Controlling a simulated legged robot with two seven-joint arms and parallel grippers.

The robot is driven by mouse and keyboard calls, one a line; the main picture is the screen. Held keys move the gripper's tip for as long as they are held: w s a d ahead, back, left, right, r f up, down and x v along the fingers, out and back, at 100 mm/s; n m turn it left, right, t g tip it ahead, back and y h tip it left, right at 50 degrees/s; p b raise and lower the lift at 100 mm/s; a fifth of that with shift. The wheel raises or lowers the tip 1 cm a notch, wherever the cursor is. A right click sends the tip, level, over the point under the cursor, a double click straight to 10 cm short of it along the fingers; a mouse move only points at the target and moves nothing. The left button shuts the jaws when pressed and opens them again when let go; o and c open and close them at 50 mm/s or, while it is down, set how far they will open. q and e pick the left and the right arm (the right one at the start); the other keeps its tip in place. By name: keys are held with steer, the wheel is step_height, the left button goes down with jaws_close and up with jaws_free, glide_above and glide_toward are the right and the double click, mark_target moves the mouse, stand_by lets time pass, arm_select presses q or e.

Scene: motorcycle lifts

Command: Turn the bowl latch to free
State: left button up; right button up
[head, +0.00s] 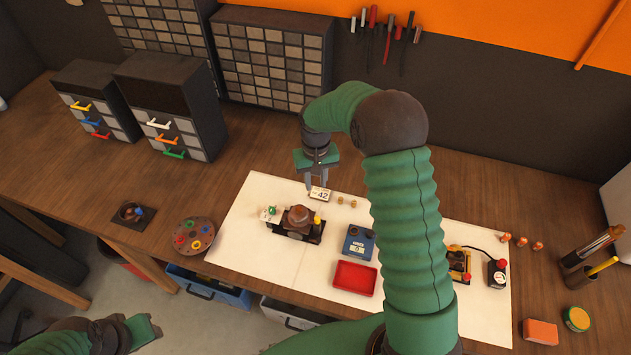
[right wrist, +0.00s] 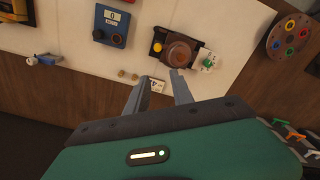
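A brown bowl-like part (head: 298,216) sits on a black base on the white mat; it also shows in the right wrist view (right wrist: 181,53). A yellow knob (head: 317,220) stands at the base's right, and a small green piece (head: 271,211) on a pale plate at its left. I cannot tell which part is the latch. My right gripper (head: 317,188) hangs above the mat, just behind the bowl and apart from it. Its two fingers are spread and empty in the right wrist view (right wrist: 161,77). My left gripper (head: 147,330) is at the lower left, away from the bench; its fingers are unclear.
A card marked 42 (head: 320,194) lies below my right gripper. A blue scale-like box (head: 358,243) and a red tray (head: 355,277) stand right of the bowl. A round palette (head: 194,236) is at left. My right arm hides part of the mat.

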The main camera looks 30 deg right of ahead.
steer(key=shift+d+r+p, duration=0.15)
steer(key=shift+r+p, duration=0.6)
steer(key=shift+r, duration=0.65)
step_height(320, 180, up, 17)
steer(key=b, duration=0.5)
steer(key=shift+f, duration=0.15)
steer(key=shift+s, duration=0.1)
